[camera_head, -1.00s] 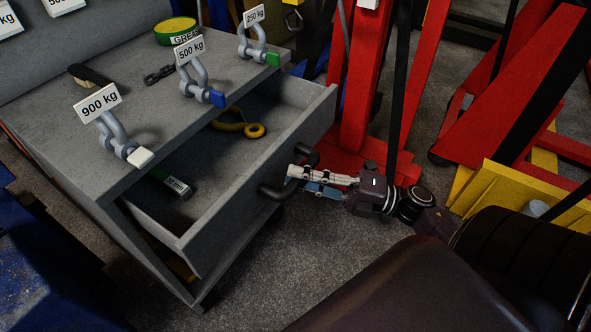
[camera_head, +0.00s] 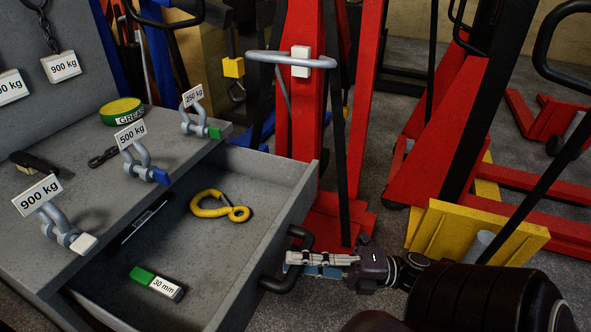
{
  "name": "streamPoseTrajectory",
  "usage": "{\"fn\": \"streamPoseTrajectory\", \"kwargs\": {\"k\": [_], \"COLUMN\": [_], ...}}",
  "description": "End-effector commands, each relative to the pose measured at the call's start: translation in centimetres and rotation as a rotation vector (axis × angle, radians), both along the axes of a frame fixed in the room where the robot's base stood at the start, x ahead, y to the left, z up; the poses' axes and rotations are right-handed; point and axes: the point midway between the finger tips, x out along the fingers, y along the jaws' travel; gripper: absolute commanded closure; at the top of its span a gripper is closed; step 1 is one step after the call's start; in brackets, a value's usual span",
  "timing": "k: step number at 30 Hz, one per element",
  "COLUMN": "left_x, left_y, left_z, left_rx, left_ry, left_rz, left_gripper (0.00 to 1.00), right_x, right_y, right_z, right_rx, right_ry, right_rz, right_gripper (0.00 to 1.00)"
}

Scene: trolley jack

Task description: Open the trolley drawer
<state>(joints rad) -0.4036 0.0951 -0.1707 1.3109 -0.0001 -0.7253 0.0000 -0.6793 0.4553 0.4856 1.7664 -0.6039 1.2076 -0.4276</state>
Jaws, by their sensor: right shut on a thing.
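The grey trolley drawer (camera_head: 262,240) stands well out from the trolley (camera_head: 85,185), and its inside shows. Its black handle (camera_head: 282,284) is on the front face. My right gripper (camera_head: 290,260) comes in from the right and is shut on the handle, its fingers around the bar. In the drawer lie a yellow hook (camera_head: 218,209), a green and white block marked 30 mm (camera_head: 156,283) and a dark, flat item (camera_head: 143,222). My left gripper is not in view.
On the trolley top stand shackles tagged 900 kg (camera_head: 62,226), 500 kg (camera_head: 143,160) and 250 kg (camera_head: 198,122), plus a grease tin (camera_head: 122,110) and a brush (camera_head: 34,163). Red lifting equipment (camera_head: 310,110) stands close behind the drawer.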

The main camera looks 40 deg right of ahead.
Motion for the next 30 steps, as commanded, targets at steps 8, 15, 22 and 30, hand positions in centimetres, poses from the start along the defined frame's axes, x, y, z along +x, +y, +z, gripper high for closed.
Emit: {"fn": "streamPoseTrajectory", "kwargs": {"k": [8,15,22,30], "left_x": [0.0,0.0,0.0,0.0], "left_y": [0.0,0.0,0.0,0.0], "left_z": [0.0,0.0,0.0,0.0], "left_rx": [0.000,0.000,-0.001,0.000], "left_ry": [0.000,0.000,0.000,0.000], "left_rz": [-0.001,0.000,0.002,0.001], "left_gripper": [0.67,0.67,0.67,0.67], "right_x": [0.0,0.0,-0.9,-4.8], "right_y": [-0.1,0.0,-1.1,-5.0], "right_z": [-0.1,0.0,-0.3,-1.4], "right_rx": [-0.001,-0.001,-0.001,-0.001], "right_ry": [0.002,0.001,0.003,0.005], "right_rz": [-0.002,-0.001,-0.002,-0.004], "right_gripper": [0.67,0.64,0.64,0.64]}}
